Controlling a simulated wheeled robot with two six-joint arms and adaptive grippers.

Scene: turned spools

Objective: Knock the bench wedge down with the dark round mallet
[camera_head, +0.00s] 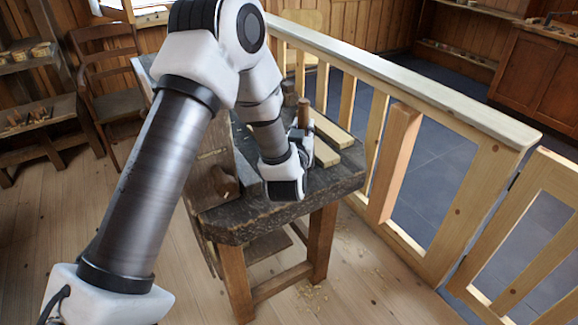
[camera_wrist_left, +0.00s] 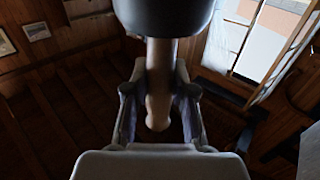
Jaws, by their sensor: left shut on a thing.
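My left gripper (camera_head: 302,148) is low over the dark bench top near its front right corner. In the left wrist view the gripper (camera_wrist_left: 158,105) is shut on the pale brown wooden handle of the mallet (camera_wrist_left: 160,70). Its dark rounded head fills the top middle of that view. In the head view a brown upright piece (camera_head: 304,113), seemingly the handle, rises from between the fingers; the mallet head is hidden there. A short brown peg (camera_head: 289,93) stands behind it. I cannot tell which piece is the bench wedge. My right gripper is out of view.
The dark workbench (camera_head: 265,214) carries pale boards (camera_head: 332,131) right of the gripper. A wooden vise part (camera_head: 222,181) sits at its left end. A wooden railing (camera_head: 400,85) runs close behind and right. A chair (camera_head: 108,75) stands at left.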

